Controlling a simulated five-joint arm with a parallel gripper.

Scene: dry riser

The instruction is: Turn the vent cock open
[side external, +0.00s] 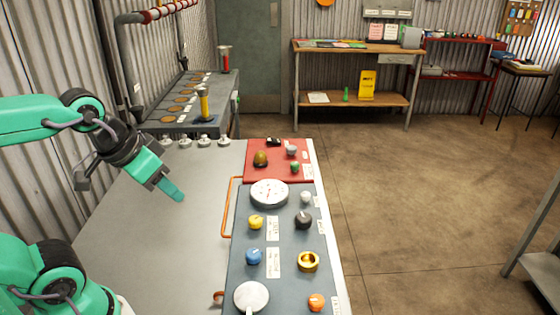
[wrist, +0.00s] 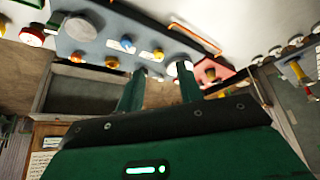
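The vent cock cannot be told apart by name; the labels are too small to read. A dark grey panel (side external: 281,238) on the bench carries a yellow knob (side external: 256,222), a blue knob (side external: 253,256), a black knob (side external: 303,220), a small pale knob (side external: 305,197), a brass ring-shaped fitting (side external: 308,261) and an orange knob (side external: 316,301). A white round gauge (side external: 269,193) sits at its far end, a pale disc (side external: 251,296) at its near end. My gripper (side external: 178,195) is raised left of the panel, touching nothing. In the wrist view its fingers (wrist: 161,82) stand apart, empty.
An orange rail handle (side external: 232,205) runs along the panel's left edge. A red panel (side external: 280,173) with small knobs, one green (side external: 295,167), lies beyond. The grey bench top (side external: 140,235) left of the panels is clear. A rack with pipes (side external: 190,95) stands behind.

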